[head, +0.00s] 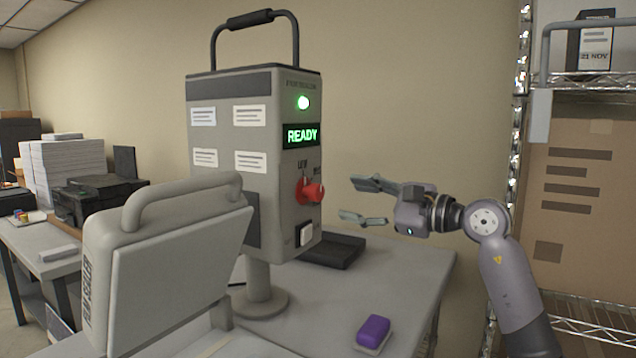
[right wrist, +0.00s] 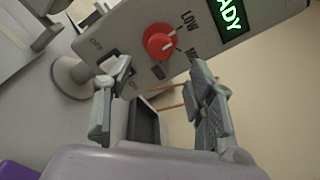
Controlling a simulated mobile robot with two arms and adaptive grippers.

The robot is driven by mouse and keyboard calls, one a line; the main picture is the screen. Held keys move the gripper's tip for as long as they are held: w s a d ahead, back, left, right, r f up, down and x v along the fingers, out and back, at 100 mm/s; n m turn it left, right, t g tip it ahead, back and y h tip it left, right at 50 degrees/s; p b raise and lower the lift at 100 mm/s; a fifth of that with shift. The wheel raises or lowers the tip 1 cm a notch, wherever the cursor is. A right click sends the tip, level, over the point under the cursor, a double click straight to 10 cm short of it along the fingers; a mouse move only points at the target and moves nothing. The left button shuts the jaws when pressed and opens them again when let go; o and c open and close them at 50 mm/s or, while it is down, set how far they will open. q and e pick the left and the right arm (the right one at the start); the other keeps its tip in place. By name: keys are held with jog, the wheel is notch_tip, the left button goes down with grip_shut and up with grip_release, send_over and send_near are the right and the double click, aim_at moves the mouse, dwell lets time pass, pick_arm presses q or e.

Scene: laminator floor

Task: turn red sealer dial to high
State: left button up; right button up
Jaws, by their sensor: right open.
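The red dial (head: 311,191) sits on the narrow front panel of the grey sealer (head: 243,150), below a green READY display (head: 301,135) and a lit green lamp (head: 303,102). In the right wrist view the red dial (right wrist: 159,42) has a pale pointer mark directed toward the upper right, between LOW and a second label that is partly hidden by a finger. My right gripper (head: 364,201) is open and empty, to the right of the dial and apart from it. In the right wrist view its fingers (right wrist: 163,105) are spread below the dial. My left gripper is not in view.
A white rocker switch (head: 305,234) is below the dial. A black tray (head: 333,250) and a purple block (head: 373,332) lie on the table. The raised sealer lid (head: 180,265) stands at the front left. A wire shelf with a box (head: 572,200) is at the right.

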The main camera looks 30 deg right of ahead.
aim_at(321, 194)
jog(key=p+x, duration=0.1)
jog(key=x, duration=0.2)
jog(key=p+x, duration=0.1)
jog(key=x, duration=0.2)
jog(key=shift+w+a+r, duration=0.2)
jog(key=shift+w+a, duration=0.05)
jog(key=shift+w, duration=0.1)
jog(key=shift+p+x, duration=0.5)
jog(key=shift+x, duration=0.45)
jog(key=shift+w+f, duration=0.15)
jog(key=shift+w, duration=0.05)
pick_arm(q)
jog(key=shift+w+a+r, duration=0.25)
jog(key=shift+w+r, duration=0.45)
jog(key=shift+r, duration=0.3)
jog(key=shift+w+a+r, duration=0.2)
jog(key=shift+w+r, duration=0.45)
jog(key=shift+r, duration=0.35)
pick_arm(e)
jog(key=c, duration=1.1)
